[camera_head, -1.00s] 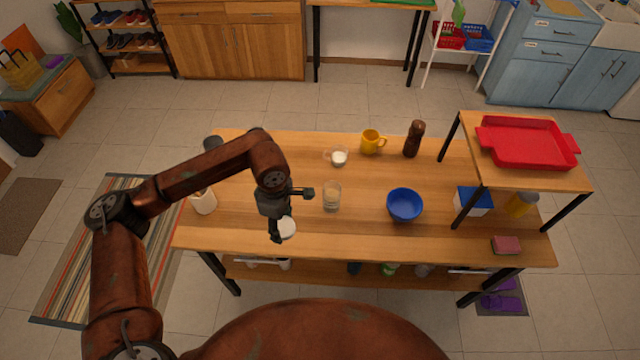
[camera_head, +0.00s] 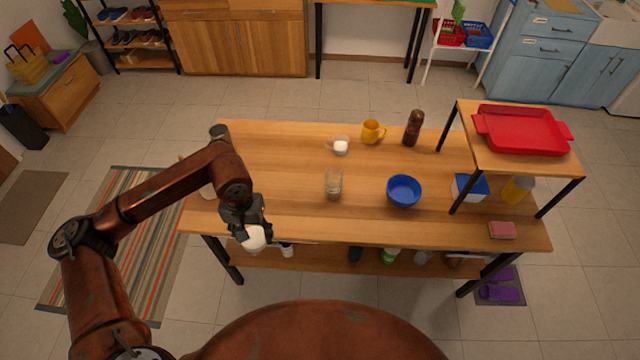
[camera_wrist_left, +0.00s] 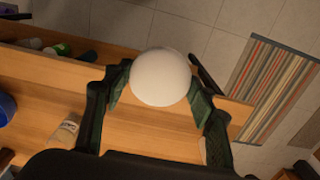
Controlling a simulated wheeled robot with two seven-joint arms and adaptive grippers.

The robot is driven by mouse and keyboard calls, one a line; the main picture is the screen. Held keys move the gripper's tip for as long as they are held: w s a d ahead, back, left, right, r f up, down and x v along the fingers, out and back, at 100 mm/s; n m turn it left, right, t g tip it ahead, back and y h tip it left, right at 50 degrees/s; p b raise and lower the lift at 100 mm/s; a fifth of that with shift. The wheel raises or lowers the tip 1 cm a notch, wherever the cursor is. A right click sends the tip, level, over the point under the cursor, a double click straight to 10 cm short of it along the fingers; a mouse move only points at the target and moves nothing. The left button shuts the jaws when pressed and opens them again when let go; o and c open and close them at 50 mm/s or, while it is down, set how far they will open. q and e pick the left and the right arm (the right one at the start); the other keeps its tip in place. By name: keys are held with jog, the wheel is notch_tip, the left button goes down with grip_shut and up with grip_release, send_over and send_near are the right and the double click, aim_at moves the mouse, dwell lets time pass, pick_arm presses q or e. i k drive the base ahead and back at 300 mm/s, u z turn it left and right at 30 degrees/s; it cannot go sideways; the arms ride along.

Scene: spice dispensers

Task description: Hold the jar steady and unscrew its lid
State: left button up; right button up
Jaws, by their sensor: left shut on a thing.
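A clear glass jar (camera_head: 333,184) stands upright near the middle of the wooden table, with no lid visible on it. It also shows at lower left in the left wrist view (camera_wrist_left: 66,131). My left gripper (camera_head: 251,233) is shut on a smooth white round piece (camera_head: 254,239), which looks like the lid. In the left wrist view, my left gripper (camera_wrist_left: 160,85) has this white lid (camera_wrist_left: 160,76) between its dark fingers. The gripper is left of the jar, at the table's front edge and apart from the jar. My right gripper is not in view.
A blue bowl (camera_head: 404,190) stands right of the jar. A yellow mug (camera_head: 373,131), a small glass cup with white contents (camera_head: 339,147) and a brown pepper mill (camera_head: 413,128) stand behind. A raised shelf at right holds a red tray (camera_head: 521,132). The table front is mostly clear.

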aim_at(333, 175)
jog(key=z, duration=0.3)
jog(key=k, duration=0.15)
jog(key=u, duration=0.85)
jog(key=i, duration=0.6)
jog(key=z, duration=0.65)
jog(key=i, duration=0.7)
jog(key=z, duration=0.8)
